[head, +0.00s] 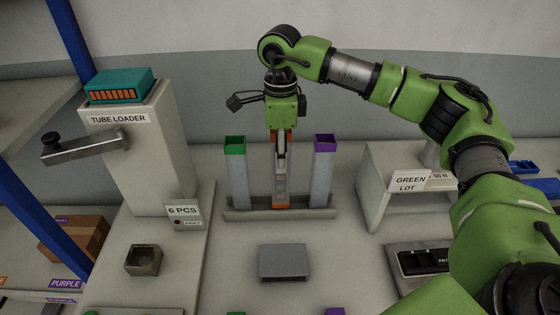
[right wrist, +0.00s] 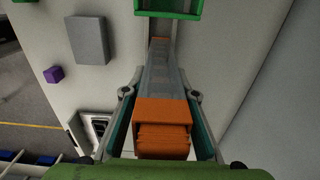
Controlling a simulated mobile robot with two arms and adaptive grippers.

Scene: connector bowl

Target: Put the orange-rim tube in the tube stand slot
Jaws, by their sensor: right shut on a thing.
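The orange-rim tube (right wrist: 162,113) is a long grey square tube, upright in the head view (head: 281,185). My right gripper (head: 281,135) is shut on it near its rim, with a finger on each side in the right wrist view (right wrist: 162,125). The tube stand (head: 250,214) is a low grey rail. The tube is at the stand's middle, between the other two tubes. An orange patch (head: 281,206) shows at its lower end; I cannot tell whether the tube is seated in the slot or just over it. My left gripper is not in view.
A green-rim tube (head: 236,175) stands left in the stand and a purple-rim tube (head: 322,175) right, both close to my gripper. The tube loader (head: 130,165) is at left, a grey block (head: 284,262) in front, and the green lot stand (head: 375,192) at right.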

